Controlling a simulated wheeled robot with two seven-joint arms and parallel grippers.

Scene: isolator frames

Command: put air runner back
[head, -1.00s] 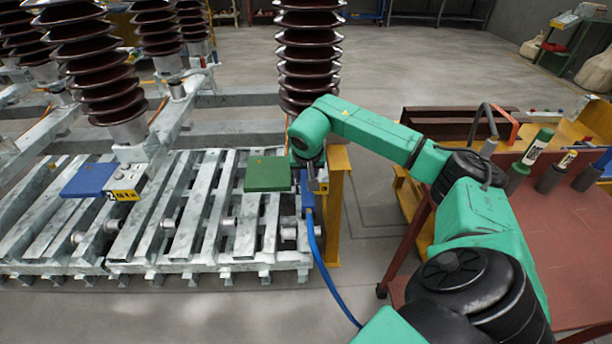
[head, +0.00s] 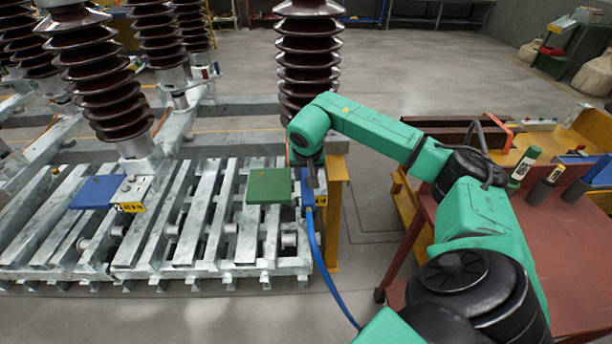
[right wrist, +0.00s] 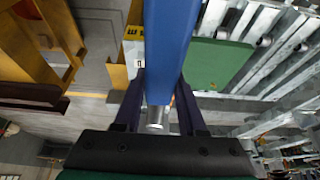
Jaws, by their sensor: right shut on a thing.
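The air runner (right wrist: 165,50) looks like a long blue body with a metal end near the palm in the right wrist view. My right gripper (right wrist: 160,95) is shut on it, with one dark finger on each side. In the head view, my right gripper (head: 312,180) is beside the yellow post, and the blue body (head: 306,190) is partly hidden by it. My left gripper is not in view.
A green plate (head: 270,187) lies on the grey slatted frame (head: 210,230), just left of my right gripper. A yellow post (head: 334,210) stands close on the right. Ribbed brown insulators (head: 307,50) rise behind. A red table (head: 480,240) with upright cylinders is at right.

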